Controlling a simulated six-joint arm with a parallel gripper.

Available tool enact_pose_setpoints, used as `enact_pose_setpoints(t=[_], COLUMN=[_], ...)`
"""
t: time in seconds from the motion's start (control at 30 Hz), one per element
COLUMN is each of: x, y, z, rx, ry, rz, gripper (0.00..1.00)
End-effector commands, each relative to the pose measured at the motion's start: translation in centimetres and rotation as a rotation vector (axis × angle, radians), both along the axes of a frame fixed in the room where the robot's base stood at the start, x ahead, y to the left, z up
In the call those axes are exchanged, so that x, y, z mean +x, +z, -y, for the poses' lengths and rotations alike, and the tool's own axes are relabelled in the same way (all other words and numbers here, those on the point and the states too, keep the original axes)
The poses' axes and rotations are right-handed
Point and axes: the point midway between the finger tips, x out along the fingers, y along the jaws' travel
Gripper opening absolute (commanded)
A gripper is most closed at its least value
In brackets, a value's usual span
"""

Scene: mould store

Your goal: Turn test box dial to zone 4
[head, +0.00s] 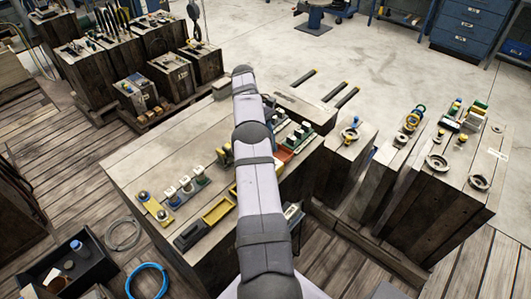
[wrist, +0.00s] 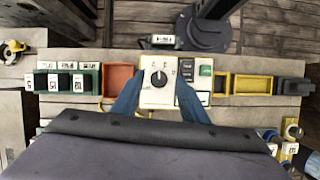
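The test box (wrist: 157,97) is a small cream box in the middle of the wrist view. Its round black dial (wrist: 159,78) faces the camera, with a light pointer mark towards the top of the picture. Small marks ring the dial, too small to read surely, so I cannot tell the zone. My gripper (wrist: 158,84) has its two blue fingers apart, one on each side of the box, with the dial between them. Whether they touch the box's sides I cannot tell. In the head view my arm hides the gripper and the test box.
In the wrist view, an orange tray (wrist: 117,79) sits left of the box; a grey button unit (wrist: 203,77) and a yellow tray (wrist: 253,84) sit right. A green-based switch block (wrist: 67,81) lies further left. The wooden bench top (head: 150,172) has free room at its left.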

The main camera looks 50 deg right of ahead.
Motion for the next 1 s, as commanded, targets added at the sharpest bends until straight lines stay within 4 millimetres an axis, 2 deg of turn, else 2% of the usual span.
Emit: enact_pose_setpoints(t=[0.2,0.4,0.6,1.0], x=[0.1,0.0,0.0,0.1], y=[4.0,6.7,7.6,7.5], z=[0.1,0.0,0.0,-0.1], rx=[-0.002,0.000,0.000,0.001], ry=[0.001,0.000,0.001,0.002], rz=[0.003,-0.001,-0.001,-0.001], gripper=[0.40,0.40,0.40,0.40])
